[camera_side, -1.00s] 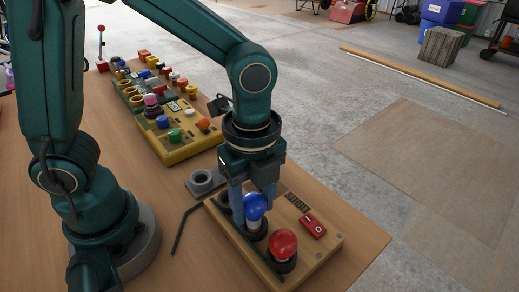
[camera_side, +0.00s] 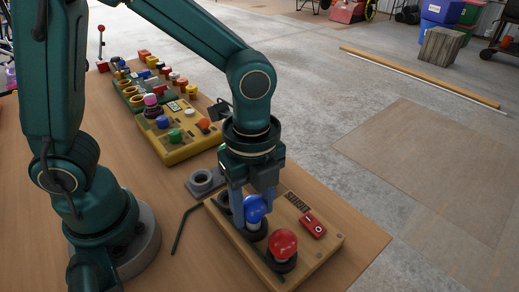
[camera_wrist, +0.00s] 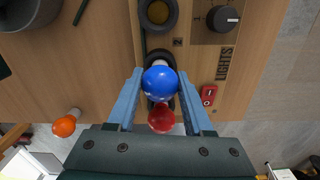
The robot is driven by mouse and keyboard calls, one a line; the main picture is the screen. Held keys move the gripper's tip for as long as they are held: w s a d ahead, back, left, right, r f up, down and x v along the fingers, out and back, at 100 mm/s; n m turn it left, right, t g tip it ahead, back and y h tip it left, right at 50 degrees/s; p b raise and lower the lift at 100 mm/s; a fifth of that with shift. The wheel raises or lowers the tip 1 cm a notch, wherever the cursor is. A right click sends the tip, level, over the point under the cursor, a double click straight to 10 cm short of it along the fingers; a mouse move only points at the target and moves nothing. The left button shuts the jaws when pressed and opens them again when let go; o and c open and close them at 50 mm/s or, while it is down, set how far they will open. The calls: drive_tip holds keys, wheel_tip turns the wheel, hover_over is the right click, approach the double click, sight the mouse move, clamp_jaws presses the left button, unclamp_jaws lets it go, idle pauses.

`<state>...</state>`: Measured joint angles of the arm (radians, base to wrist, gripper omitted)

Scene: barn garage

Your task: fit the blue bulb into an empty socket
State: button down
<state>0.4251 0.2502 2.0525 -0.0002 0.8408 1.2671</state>
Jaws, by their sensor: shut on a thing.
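My gripper (camera_side: 254,207) points down over the wooden board, its two blue-grey fingers shut on the blue bulb (camera_side: 256,208). The bulb's pale base points down at the middle socket (camera_side: 257,235); I cannot tell whether it is seated in it. In the wrist view the blue bulb (camera_wrist: 160,83) sits between the fingers and hides part of that socket. A red bulb (camera_side: 283,243) stands in the front socket; it also shows in the wrist view (camera_wrist: 161,118). The back socket (camera_side: 224,203) is partly hidden by a finger, and its open ring (camera_wrist: 158,13) looks empty in the wrist view.
The wooden board (camera_side: 313,257) carries a red switch (camera_side: 313,225) and a dark knob (camera_wrist: 222,18). A grey socket-like part (camera_side: 203,181) and a dark bent rod (camera_side: 183,230) lie beside it. A yellow panel (camera_side: 185,152) with coloured buttons stands behind. An orange bulb (camera_wrist: 65,126) shows at lower left.

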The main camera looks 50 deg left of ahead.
sight(253, 199)
drive_tip(key=shift+f, duration=0.55)
idle(0.4)
drive_tip(key=c, duration=0.6)
unclamp_jaws()
drive_tip(key=shift+r, duration=5.5)
drive_tip(key=s+a+n+t, duration=0.1)
drive_tip(key=a+n+t, duration=0.1)
drive_tip(key=n, duration=0.4)
drive_tip(key=s+a+n+t, duration=0.1)
drive_tip(key=a+n, duration=0.3)
drive_tip(key=n, duration=0.3)
drive_tip(key=s+a+n+t, duration=0.2)
drive_tip(key=a+n, duration=0.1)
drive_tip(key=n, duration=0.3)
drive_tip(key=shift+s+a+f+t, duration=0.1)
drive_tip(key=shift+a+f+t, duration=0.15)
drive_tip(key=shift+t, duration=0.05)
